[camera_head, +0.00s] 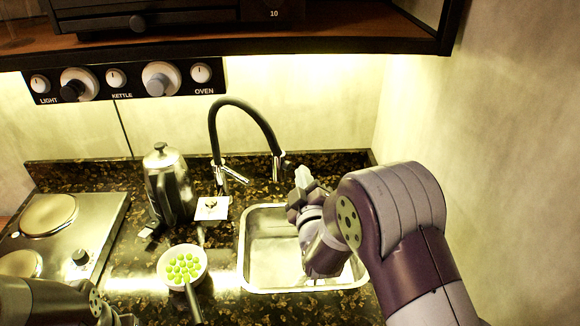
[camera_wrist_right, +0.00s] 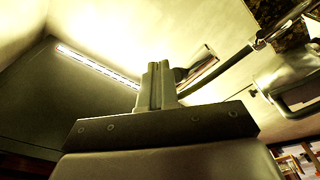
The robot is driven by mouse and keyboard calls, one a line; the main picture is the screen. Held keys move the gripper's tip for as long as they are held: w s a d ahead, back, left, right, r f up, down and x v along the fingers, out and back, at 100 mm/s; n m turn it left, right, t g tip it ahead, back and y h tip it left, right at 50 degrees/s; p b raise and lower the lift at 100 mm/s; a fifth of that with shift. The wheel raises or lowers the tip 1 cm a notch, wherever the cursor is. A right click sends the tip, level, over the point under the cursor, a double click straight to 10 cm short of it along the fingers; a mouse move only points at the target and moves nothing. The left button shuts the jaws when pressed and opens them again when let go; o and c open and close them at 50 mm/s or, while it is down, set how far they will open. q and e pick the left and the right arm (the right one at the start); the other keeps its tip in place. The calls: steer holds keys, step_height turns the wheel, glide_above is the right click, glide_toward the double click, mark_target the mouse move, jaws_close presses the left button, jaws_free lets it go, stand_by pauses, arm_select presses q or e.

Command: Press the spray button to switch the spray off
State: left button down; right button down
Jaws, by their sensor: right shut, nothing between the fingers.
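The black gooseneck faucet (camera_head: 243,108) arches over the sink (camera_head: 243,262), and its metal spray head (camera_head: 278,168) hangs down at the right. My right gripper (camera_head: 303,178) is shut and empty, pointing up just right of the spray head. In the right wrist view its closed fingers (camera_wrist_right: 157,84) stand in front of the spray head (camera_wrist_right: 200,68), overlapping it in the picture; I cannot tell whether they touch. The spray button itself is too small to make out. My left gripper (camera_head: 122,319) shows only partly at the bottom left edge.
A metal kettle (camera_head: 168,188) stands left of the faucet. A pan of green balls (camera_head: 183,265) sits left of the sink, and a stove (camera_head: 85,228) is at the far left. A shelf (camera_head: 350,40) overhangs the back, and a wall (camera_head: 500,150) closes the right.

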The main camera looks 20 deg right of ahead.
steer(key=shift+w+a, duration=0.1)
stand_by(0.3)
steer(key=shift+w+a, duration=0.15)
steer(key=shift+w, duration=0.1)
steer(key=shift+w+a+b, duration=0.3)
steer(key=shift+w+b, duration=0.05)
steer(key=shift+w, duration=0.05)
stand_by(0.8)
steer(key=shift+d, duration=0.1)
steer(key=shift+s+d, duration=0.45)
steer(key=shift+s, duration=0.3)
steer(key=s+d, duration=0.1)
steer(key=s, duration=0.1)
steer(key=s+d, duration=0.2)
stand_by(0.4)
stand_by(0.7)
